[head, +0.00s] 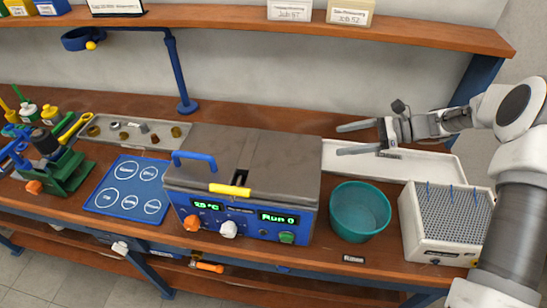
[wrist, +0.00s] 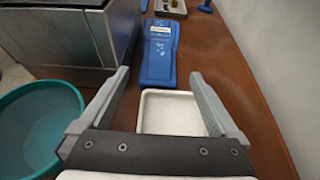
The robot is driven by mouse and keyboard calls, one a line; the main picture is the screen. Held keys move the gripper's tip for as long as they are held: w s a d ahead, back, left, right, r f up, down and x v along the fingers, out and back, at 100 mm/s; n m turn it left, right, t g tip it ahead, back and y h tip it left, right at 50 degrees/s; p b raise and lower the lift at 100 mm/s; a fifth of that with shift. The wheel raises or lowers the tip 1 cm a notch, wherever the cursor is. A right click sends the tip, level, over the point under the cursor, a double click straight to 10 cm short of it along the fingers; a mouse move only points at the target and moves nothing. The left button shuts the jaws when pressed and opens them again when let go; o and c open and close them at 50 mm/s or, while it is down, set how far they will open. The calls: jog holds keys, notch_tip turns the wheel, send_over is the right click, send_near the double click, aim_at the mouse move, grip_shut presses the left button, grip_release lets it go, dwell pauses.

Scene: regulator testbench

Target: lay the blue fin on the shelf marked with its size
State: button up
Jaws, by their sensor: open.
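I cannot make out a blue fin for certain in either view. My gripper (head: 340,140) is open and empty above the back right of the bench, over the left part of a long white tray (head: 425,167). In the wrist view my gripper (wrist: 159,76) has its fingers spread on either side of the white tray (wrist: 170,112), which looks empty where it shows. A wooden upper shelf (head: 240,17) runs along the back wall, and a lower shelf (head: 100,270) lies under the bench. No size marking is readable on either.
A grey and blue bath unit (head: 250,165) stands mid-bench. To its right are a teal bowl (head: 360,211) and a white perforated block (head: 450,225) with blue pins. A blue handheld device (wrist: 158,52) lies beyond the tray. A blue mat (head: 128,186) lies left.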

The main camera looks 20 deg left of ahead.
jog(key=x, duration=1.1)
jog(key=shift+s+a+p, duration=0.1)
jog(key=shift+a+p, duration=0.05)
jog(key=shift+p, duration=0.15)
jog(key=shift+f+p+x, duration=0.15)
jog(key=shift+p+x, duration=0.05)
jog(key=shift+x, duration=1.25)
jog(key=shift+f+p+x, duration=0.1)
jog(key=shift+p+x, duration=0.05)
jog(key=shift+x, duration=1.3)
jog(key=shift+c, duration=0.3)
grip_shut()
